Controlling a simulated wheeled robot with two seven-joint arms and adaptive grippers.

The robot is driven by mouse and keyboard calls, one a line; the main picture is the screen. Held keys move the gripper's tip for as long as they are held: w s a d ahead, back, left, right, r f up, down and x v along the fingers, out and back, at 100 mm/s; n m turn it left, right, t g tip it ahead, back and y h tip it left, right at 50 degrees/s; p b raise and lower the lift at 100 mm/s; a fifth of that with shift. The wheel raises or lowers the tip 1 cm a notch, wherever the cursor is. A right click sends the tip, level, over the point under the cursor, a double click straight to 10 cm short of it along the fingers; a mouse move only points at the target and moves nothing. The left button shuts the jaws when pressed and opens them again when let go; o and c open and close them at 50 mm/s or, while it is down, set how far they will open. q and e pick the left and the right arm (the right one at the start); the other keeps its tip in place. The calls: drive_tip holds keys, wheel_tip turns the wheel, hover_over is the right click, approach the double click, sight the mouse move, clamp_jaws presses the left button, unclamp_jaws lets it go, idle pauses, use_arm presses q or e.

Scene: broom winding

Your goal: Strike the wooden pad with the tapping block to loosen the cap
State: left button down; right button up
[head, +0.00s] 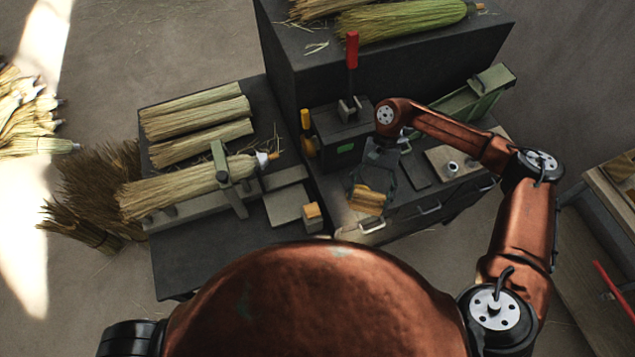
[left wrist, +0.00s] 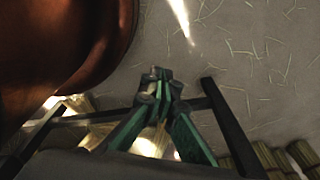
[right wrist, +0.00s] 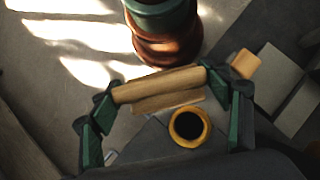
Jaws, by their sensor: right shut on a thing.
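My right gripper (head: 372,182) points down over the near left corner of the dark cabinet. It is shut on a wooden block (head: 366,201), which I take for the tapping block. In the right wrist view, the block (right wrist: 160,86) spans my right gripper's fingers (right wrist: 162,86). A paler wooden surface (head: 343,218), perhaps the pad, shows beside it; I cannot tell whether they touch. A yellow ring with a dark centre (right wrist: 188,126), perhaps the cap, shows just below the block in that view. My left gripper (left wrist: 157,82) is shut, over the floor, with nothing seen in it.
A broom (head: 175,186) lies clamped on the left bench, with straw bundles (head: 198,122) behind. A small wooden block (head: 312,214) stands on the bench's right end.

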drive_tip(key=w+a+r+m+t+y+p, duration=0.15)
drive_tip(key=a+m+t+p, duration=0.3)
drive_tip(key=a+m, duration=0.5)
drive_tip(key=w+a+m+t+y+p, duration=0.2)
drive_tip(key=a+m+t+p, duration=0.25)
drive_tip(key=a+m, duration=0.45)
drive_tip(key=shift+m, duration=0.55)
drive_tip(key=shift+d+f+b, duration=0.2)
drive_tip(key=shift+f+b, duration=0.3)
drive_tip(key=shift+f, duration=0.35)
drive_tip(key=shift+d+f+b, duration=0.25)
drive_tip(key=shift+f+b, duration=0.2)
drive_tip(key=shift+f, duration=0.35)
drive_tip(key=shift+d+f+b, duration=0.2)
drive_tip(key=shift+f+b, duration=0.3)
drive_tip(key=shift+f, duration=0.35)
drive_tip(key=shift+a+r, duration=0.15)
drive_tip(key=shift+r, duration=0.05)
